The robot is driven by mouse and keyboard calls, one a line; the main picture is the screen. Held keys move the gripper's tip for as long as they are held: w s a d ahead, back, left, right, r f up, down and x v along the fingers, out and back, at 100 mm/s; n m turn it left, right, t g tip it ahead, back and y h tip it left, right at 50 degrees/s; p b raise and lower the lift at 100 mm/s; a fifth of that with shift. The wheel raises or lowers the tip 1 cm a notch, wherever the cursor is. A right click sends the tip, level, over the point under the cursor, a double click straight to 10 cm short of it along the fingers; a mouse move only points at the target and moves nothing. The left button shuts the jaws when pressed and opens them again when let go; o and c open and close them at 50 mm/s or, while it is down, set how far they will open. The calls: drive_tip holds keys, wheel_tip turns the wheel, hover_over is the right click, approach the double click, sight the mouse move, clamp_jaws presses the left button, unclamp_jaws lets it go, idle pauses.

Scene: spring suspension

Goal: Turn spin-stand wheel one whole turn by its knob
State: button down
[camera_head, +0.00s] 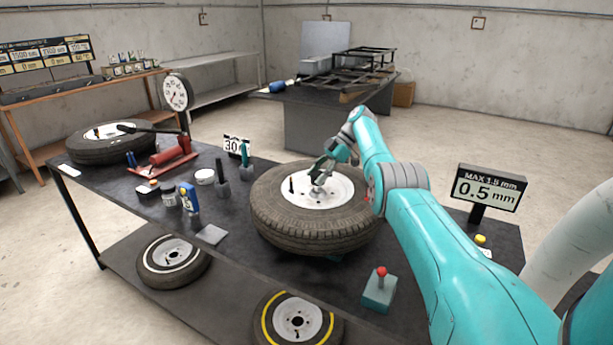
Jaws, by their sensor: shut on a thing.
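The spin-stand wheel (278,222) lies flat on the dark workbench, a black tyre around a white disc (300,198). A short dark upright peg stands on the left part of the disc. My gripper (318,187) reaches down over the middle-right of the disc from my teal arm. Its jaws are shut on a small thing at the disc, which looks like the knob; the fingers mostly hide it.
A display (485,190) reading 0.5 mm stands right of the wheel. A red-topped control box (379,290) is at the front. Small bottles (189,199), a red jack (168,157) and another tyre (84,145) are on the left. A 30 sign (236,146) stands behind.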

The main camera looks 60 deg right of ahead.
idle(0.4)
drive_tip(key=c, duration=0.5)
unclamp_jaws()
